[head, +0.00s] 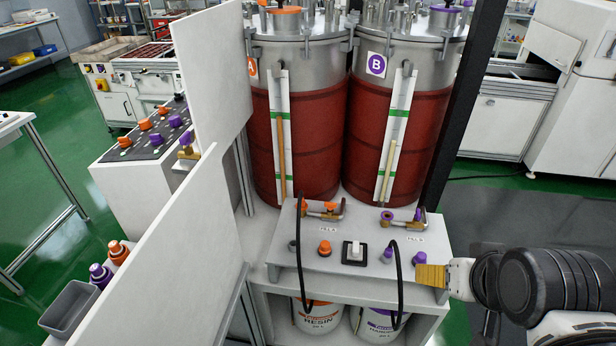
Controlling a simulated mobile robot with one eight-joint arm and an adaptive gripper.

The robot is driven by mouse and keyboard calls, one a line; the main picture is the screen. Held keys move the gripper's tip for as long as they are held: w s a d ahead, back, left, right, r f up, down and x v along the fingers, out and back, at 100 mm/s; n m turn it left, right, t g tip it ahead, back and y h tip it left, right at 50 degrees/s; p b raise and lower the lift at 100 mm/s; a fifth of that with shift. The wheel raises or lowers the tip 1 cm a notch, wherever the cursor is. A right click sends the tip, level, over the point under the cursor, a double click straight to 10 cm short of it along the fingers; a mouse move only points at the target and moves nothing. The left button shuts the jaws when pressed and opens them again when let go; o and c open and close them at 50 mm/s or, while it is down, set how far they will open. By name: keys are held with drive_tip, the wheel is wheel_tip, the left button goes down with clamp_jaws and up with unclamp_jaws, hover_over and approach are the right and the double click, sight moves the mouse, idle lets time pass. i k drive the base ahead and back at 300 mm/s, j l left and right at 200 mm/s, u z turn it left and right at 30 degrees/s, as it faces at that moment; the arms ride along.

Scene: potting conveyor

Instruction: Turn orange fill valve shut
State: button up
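The orange fill valve (322,209) sits on the grey panel in front of the left tank, above a small label that appears to read FILL A. It has a brass-coloured body and orange parts at its left and on top; whether it is open or shut is too small to tell. My gripper (430,276) is at the panel's right front corner, with ribbed yellow-brown pads pointing left. It is well right of and in front of the orange valve, apart from it. The gap between its fingers does not show.
A matching purple fill valve (400,218) sits on the right of the panel (345,270). An orange knob (324,247), a switch (354,252), purple knobs (419,258) and black hoses (397,285) crowd the front. Tall white boards (160,260) stand left; tanks (300,130) stand behind.

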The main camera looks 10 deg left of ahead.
sight(330, 206)
drive_tip(key=k+j, duration=1.4)
drive_tip(key=j, duration=1.05)
drive_tip(key=l, duration=0.8)
drive_tip(key=i+l+u, duration=0.1)
drive_tip(key=i+l, duration=1)
drive_tip(key=i+l+u, duration=0.1)
drive_tip(key=i+l, duration=1)
drive_tip(key=l, duration=0.1)
